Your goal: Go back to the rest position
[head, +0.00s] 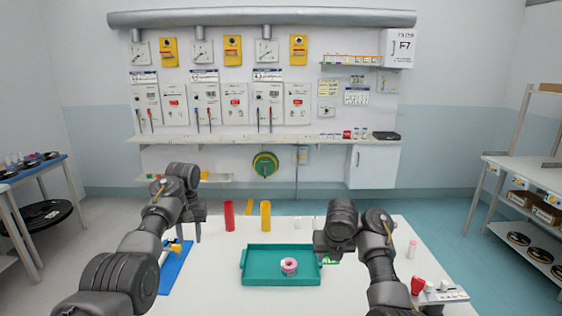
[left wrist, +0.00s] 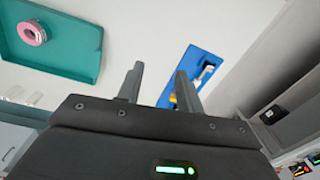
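My left gripper (head: 190,228) is over the left part of the white table, its fingers pointing down. In the left wrist view its two fingers (left wrist: 158,78) are apart with nothing held between them. My right gripper (head: 328,252) is near the right end of the teal tray; its fingers are hidden or too small to make out. The teal tray (head: 254,277) lies on the table and holds a pink and pale spool (head: 289,265), which also shows in the left wrist view (left wrist: 32,33).
A blue mat (head: 177,266) with small yellow and white items lies at the left. Red (head: 229,215) and yellow (head: 266,215) cylinders stand behind the tray. Small white and red items (head: 438,291) are at the front right. A blue-topped bench (head: 30,170) and a shelf rack (head: 530,200) flank the table.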

